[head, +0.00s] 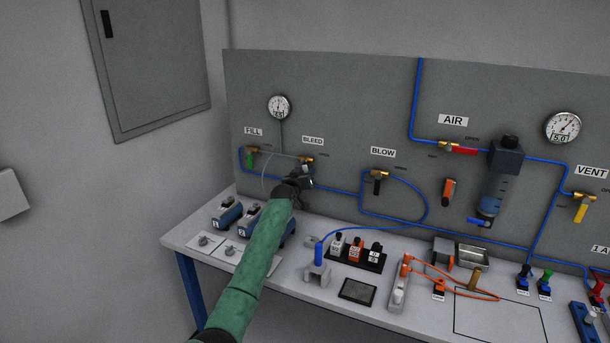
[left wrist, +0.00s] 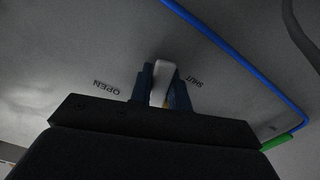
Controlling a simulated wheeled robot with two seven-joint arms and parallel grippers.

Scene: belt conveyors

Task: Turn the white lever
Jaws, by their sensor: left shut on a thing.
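The white lever (left wrist: 159,82) shows in the left wrist view between the two dark blue fingers of my left gripper (left wrist: 161,88). The fingers are shut on it. Its end stands between the panel marks OPEN and SHUT, nearer to SHUT. In the head view my left gripper (head: 305,181) is at the panel just below the brass valve (head: 306,160) under the BLEED label. There my gripper and wrist hide the white lever. My right gripper is in neither view.
The green FILL lever (head: 250,160) hangs to the left and also shows in the left wrist view (left wrist: 276,143). The black BLOW lever (head: 376,187) is to the right. Blue hose (head: 345,192) runs close by.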

